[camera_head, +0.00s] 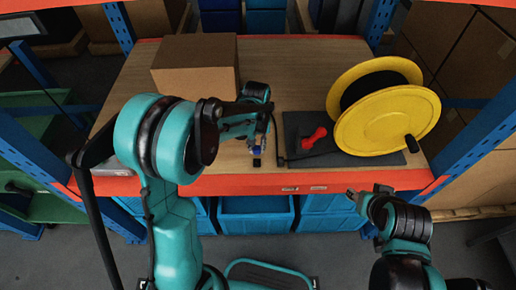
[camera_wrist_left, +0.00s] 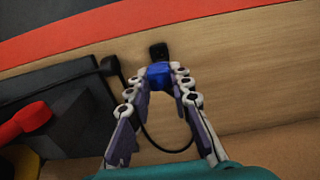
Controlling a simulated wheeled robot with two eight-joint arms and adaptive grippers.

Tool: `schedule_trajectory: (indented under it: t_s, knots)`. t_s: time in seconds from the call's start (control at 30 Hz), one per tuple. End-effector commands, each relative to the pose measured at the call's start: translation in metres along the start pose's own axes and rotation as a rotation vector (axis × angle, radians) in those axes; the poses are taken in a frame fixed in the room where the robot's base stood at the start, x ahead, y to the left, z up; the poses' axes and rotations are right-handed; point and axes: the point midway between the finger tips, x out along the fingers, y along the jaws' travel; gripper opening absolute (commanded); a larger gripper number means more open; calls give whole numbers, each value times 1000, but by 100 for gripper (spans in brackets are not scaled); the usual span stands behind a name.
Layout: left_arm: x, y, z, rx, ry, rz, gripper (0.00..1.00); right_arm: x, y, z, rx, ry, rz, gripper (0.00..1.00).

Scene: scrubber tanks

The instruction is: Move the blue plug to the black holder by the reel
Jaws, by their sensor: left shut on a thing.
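The blue plug (camera_wrist_left: 158,73) sits between the fingertips of my left gripper (camera_wrist_left: 160,80), which is shut on it. In the head view, the plug (camera_head: 257,150) shows just below the left gripper (camera_head: 256,141), near the table's front edge. A small black block (camera_wrist_left: 158,50) is right by the plug's far end; whether they touch is unclear. A second black piece (camera_wrist_left: 110,65), likely the black holder, is at the grey mat's edge, left of the plug in the wrist view and on the reel's side (camera_head: 281,160). My right gripper (camera_head: 364,191) looks open and empty, in front of the table.
A cardboard box (camera_head: 195,68) stands behind my left arm. A thin black cable (camera_wrist_left: 160,149) loops beneath the left fingers. Blue bins (camera_head: 257,216) are under the table.

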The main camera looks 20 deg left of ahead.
Motion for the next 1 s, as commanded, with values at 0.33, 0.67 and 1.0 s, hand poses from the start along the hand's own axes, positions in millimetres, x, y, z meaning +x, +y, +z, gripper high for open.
schedule_trajectory:
  t_s: [0.33, 0.67, 1.0]
  knots:
    - [14, 0, 0, 0, 0, 0, 0, 8, 0, 6, 0, 0, 0, 40]
    - [41, 0, 0, 0, 0, 0, 0, 24, 0, 17, 0, 0, 0, 40]
    - [50, 0, 0, 0, 0, 0, 0, 29, 0, 21, 0, 0, 0, 40]
